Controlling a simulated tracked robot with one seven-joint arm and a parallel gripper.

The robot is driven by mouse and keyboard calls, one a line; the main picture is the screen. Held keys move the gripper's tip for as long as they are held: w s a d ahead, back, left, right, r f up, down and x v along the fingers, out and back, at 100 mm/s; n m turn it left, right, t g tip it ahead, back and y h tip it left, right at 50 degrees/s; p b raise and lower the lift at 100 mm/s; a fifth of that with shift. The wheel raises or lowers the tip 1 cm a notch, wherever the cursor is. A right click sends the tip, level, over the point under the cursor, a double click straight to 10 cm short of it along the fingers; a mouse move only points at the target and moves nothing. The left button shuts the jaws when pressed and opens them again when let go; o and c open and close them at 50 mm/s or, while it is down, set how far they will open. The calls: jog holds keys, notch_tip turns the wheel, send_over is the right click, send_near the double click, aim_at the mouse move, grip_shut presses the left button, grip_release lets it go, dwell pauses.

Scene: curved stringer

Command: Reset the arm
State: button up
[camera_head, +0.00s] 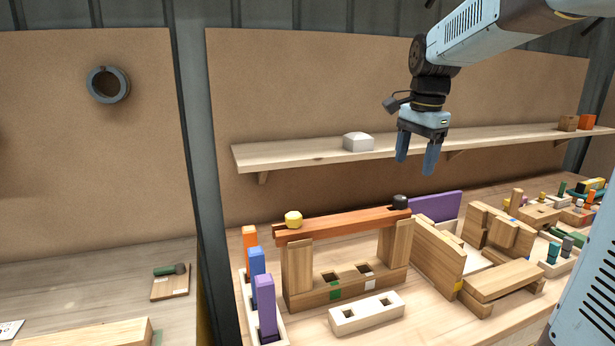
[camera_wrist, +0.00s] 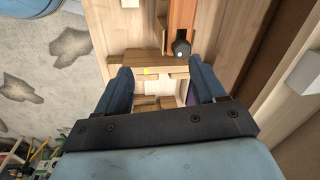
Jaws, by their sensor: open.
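My gripper (camera_head: 417,150) hangs from my arm at the upper right of the head view, fingers pointing down. It is open and empty, in front of the wall shelf and above the workbench. In the wrist view my gripper (camera_wrist: 164,90) shows two blue fingers spread apart, with nothing between them but the bench below. Beneath it, a reddish wooden beam (camera_head: 345,227) lies across two wooden uprights, with a yellow knob (camera_head: 293,219) at its left end and a black knob (camera_head: 400,201) at its right end. The black knob also shows in the wrist view (camera_wrist: 181,47).
A wooden shelf (camera_head: 300,153) with a white box (camera_head: 358,142) runs along the wall behind my gripper. Orange, blue and purple blocks (camera_head: 265,300) stand in a tray at left. Wooden assemblies (camera_head: 500,235) crowd the bench's right side. The air around my gripper looks clear.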

jog(key=s+f+n+t, duration=0.1)
jog(key=s+f+n, duration=0.1)
jog(key=s+n, duration=0.2)
jog(key=s+a+f+n+t, duration=0.1)
jog(key=s+n, duration=0.3)
jog(key=s, duration=0.6)
jog(key=s+f+n+t, duration=0.2)
jog(key=s+f+n, duration=0.1)
jog(key=s, duration=0.4)
jog(key=shift+s+a+f+n, duration=0.2)
jog(key=shift+s+f+n, duration=0.2)
jog(key=shift+n, duration=0.1)
